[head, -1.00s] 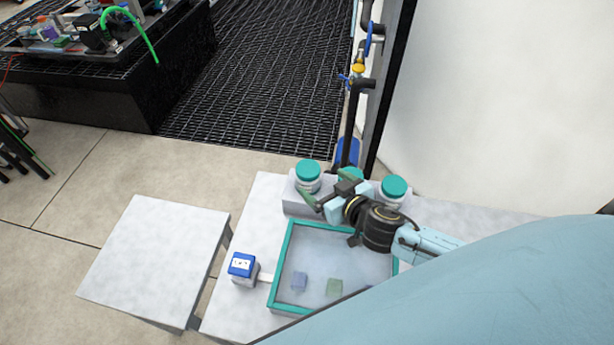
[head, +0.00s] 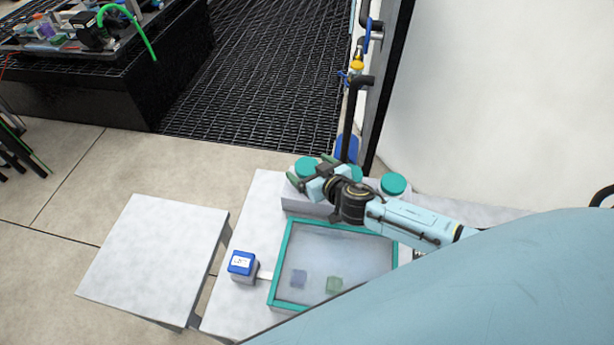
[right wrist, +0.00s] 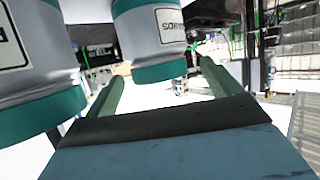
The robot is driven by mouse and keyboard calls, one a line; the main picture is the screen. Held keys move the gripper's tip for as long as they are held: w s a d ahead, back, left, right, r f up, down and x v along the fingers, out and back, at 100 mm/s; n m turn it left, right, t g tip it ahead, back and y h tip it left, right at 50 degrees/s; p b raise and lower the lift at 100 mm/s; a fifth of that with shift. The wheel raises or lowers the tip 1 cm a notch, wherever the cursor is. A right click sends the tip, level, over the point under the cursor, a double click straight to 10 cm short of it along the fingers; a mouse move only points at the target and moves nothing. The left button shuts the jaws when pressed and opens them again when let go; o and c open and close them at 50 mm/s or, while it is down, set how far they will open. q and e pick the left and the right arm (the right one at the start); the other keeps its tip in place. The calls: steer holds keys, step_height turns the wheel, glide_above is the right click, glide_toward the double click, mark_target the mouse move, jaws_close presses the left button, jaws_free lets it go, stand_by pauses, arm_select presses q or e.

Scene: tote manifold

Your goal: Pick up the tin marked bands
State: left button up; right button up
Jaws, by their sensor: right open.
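A jar-like tin with a teal lid (head: 305,166) stands at the left end of a grey block. My right gripper (head: 309,172) is open at this tin, with one finger (right wrist: 108,97) on each side in the wrist view. I cannot tell whether they touch it. A second tin (right wrist: 32,75) shows beside it, its label mostly out of frame. My left gripper is not in view.
The middle tin (head: 354,174) is partly hidden by my gripper, and another teal-lidded tin (head: 393,184) stands at the right. A teal-rimmed tray (head: 281,262) holds a blue and a green block. A blue-topped box (head: 242,264) stands left of it. A bare side table (head: 155,255) is farther left.

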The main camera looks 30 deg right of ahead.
steer(key=c, duration=1.3)
